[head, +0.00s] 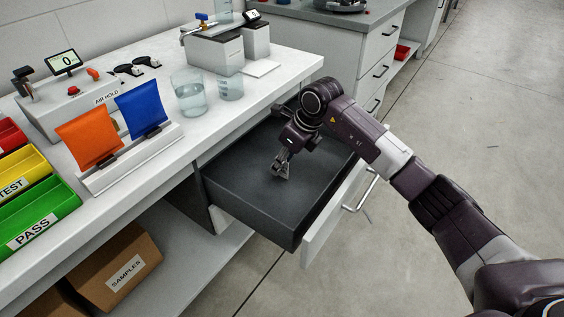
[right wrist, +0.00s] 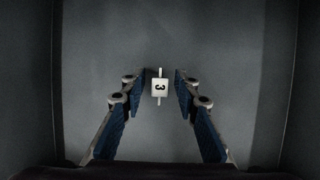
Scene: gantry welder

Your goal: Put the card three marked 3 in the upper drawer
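The card three (right wrist: 159,88) is a small white tag marked 3, seen in the right wrist view with a thin pale strip above and below it. It appears against the dark floor of the open upper drawer (head: 245,213). My right gripper (head: 281,172) points down inside the drawer. Its fingers (right wrist: 160,84) are apart on either side of the card, with a gap on both sides. I cannot tell how far the card is below the fingertips. In the head view I cannot make out the card. My left gripper is not in view.
The drawer's white front with its handle (head: 360,192) stands pulled out from the bench (head: 240,112). Beakers (head: 188,93), orange and blue pouches (head: 140,108) and coloured bins (head: 38,205) stand on the bench. A cardboard box (head: 112,270) sits on the shelf below.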

